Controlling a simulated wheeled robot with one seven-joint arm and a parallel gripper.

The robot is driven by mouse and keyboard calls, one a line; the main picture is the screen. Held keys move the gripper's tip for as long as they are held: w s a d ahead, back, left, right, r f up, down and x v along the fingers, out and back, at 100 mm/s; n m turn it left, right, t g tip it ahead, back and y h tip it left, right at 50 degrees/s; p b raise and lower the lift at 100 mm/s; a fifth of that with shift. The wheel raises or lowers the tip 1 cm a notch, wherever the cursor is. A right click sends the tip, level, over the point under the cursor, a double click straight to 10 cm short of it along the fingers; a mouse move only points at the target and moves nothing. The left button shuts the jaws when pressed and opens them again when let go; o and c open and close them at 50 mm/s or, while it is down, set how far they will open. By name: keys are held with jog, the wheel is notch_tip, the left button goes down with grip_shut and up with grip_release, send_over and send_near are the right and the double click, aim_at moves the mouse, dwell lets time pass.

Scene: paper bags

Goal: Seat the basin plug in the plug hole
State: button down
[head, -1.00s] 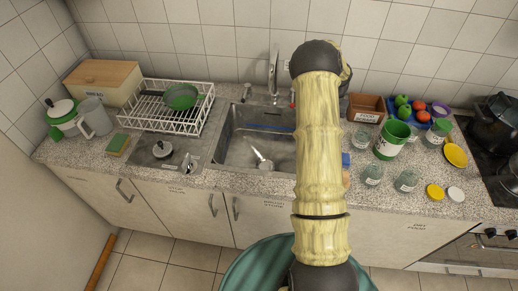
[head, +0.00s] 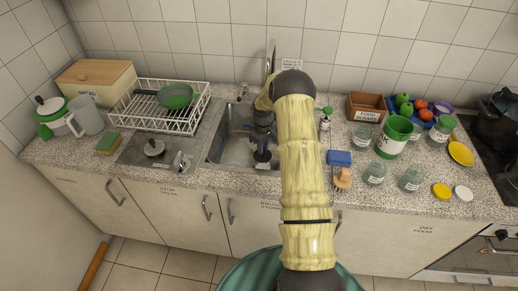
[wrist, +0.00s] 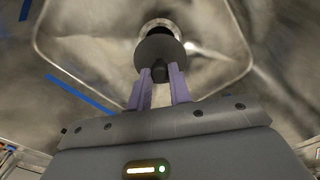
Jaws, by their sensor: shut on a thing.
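The basin plug (wrist: 160,48) is a dark round disc with a small knob. My gripper (wrist: 160,76) has its two purple fingers shut on the knob. In the wrist view the metal-rimmed plug hole (wrist: 158,23) shows just beyond the disc, which covers part of it. I cannot tell whether the plug touches the hole. In the head view my gripper (head: 262,156) points down inside the steel sink basin (head: 228,150), low over its floor. The plug is hard to make out there.
The tap (head: 271,60) stands behind the basin. A white dish rack (head: 150,115) with a green bowl (head: 176,96) is to the left. A blue sponge (head: 339,158) and a wooden brush (head: 342,179) lie right of the basin, near several jars.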

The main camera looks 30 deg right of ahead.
aim_at(264, 156)
jog(key=shift+f+b, duration=1.1)
jog(key=shift+f, duration=0.65)
jog(key=shift+s+d+f+b, duration=0.1)
jog(key=shift+s+f+b, duration=0.1)
jog(key=shift+f+b, duration=0.65)
jog(key=shift+f, duration=0.15)
jog(key=shift+w, duration=0.1)
jog(key=shift+f+b, duration=0.75)
jog(key=shift+f, duration=0.55)
jog(key=c, duration=1.2)
grip_release()
jog(key=shift+r, duration=0.1)
